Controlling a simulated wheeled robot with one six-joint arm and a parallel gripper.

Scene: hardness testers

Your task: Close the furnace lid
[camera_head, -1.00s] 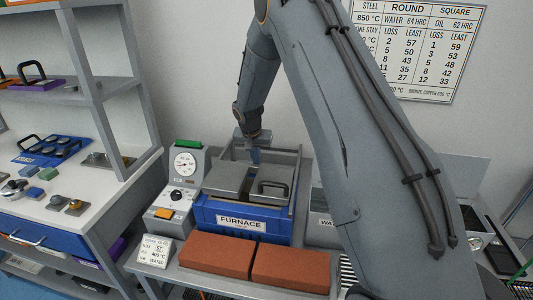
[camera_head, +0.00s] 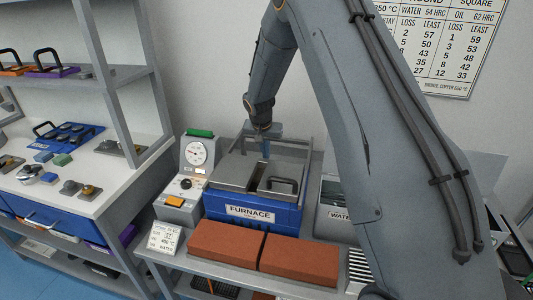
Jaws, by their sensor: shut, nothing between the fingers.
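The blue furnace (camera_head: 283,219) stands on a grey bench, its white FURNACE label facing me. Its top has a grey plate on the left (camera_head: 232,173) and a grey lid (camera_head: 293,196) with a black handle (camera_head: 281,184) on the right. A dark gap shows between the two plates. My gripper (camera_head: 266,152) points down over the rear of the furnace top, near the far end of the gap and behind and left of the handle. It is shut and empty. I cannot tell whether its fingertips touch the lid.
A grey gauge unit (camera_head: 196,153) stands left of the furnace. Two red-brown bricks (camera_head: 226,242) lie along the front edge. A grey container with a WATER label (camera_head: 340,215) is on the right, partly hidden by my arm. A shelf with several parts is at the left.

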